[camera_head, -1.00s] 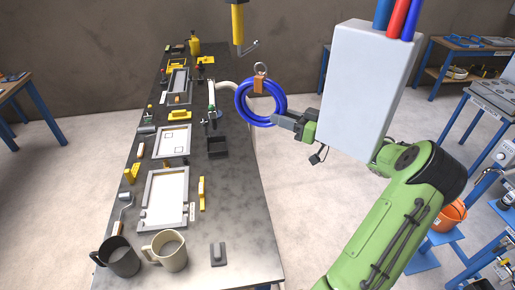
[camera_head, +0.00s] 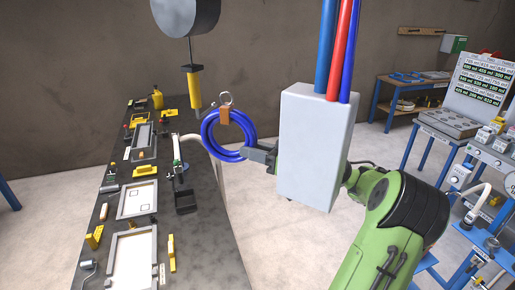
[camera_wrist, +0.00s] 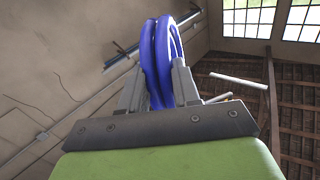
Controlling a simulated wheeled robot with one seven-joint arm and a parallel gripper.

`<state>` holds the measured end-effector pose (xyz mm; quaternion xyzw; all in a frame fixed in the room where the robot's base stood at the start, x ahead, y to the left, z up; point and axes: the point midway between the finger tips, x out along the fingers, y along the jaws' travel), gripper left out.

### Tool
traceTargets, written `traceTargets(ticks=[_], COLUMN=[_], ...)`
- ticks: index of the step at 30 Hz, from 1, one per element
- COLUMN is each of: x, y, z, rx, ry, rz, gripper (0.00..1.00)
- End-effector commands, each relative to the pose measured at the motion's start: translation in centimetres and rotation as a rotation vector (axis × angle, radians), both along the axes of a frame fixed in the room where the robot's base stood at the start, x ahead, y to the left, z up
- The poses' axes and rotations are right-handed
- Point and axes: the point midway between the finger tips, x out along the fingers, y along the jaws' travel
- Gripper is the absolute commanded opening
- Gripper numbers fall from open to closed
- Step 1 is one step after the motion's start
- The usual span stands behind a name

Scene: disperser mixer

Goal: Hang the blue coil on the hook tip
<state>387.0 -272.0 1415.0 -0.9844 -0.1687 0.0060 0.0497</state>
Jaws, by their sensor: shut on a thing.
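The blue coil (camera_head: 207,149) hangs upright in the air at the end of my gripper (camera_head: 250,153), which is shut on its right side. In the wrist view the coil (camera_wrist: 164,45) stands edge-on between the two grey fingers (camera_wrist: 158,88). The yellow hook body (camera_head: 194,89) hangs just left of and above the coil in the head view. Its hook tip is small and hard to make out near the ring; the coil looks apart from it, but depth is unclear.
A long dark workbench (camera_head: 211,222) with trays, yellow tools and small parts runs along the left below the coil. A grey cylinder (camera_head: 186,16) hangs above the hook. Blue-framed tables (camera_head: 405,80) stand at the right. The floor between is clear.

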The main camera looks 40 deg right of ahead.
Motion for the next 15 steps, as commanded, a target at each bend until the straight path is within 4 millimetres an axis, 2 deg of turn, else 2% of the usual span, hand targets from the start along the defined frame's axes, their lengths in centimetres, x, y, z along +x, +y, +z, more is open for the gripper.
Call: traceTargets(ticks=[15], x=[-0.7], y=[3.0], z=[-0.3], rx=[-0.001], ry=[-0.006], rz=[0.001], gripper=[0.0])
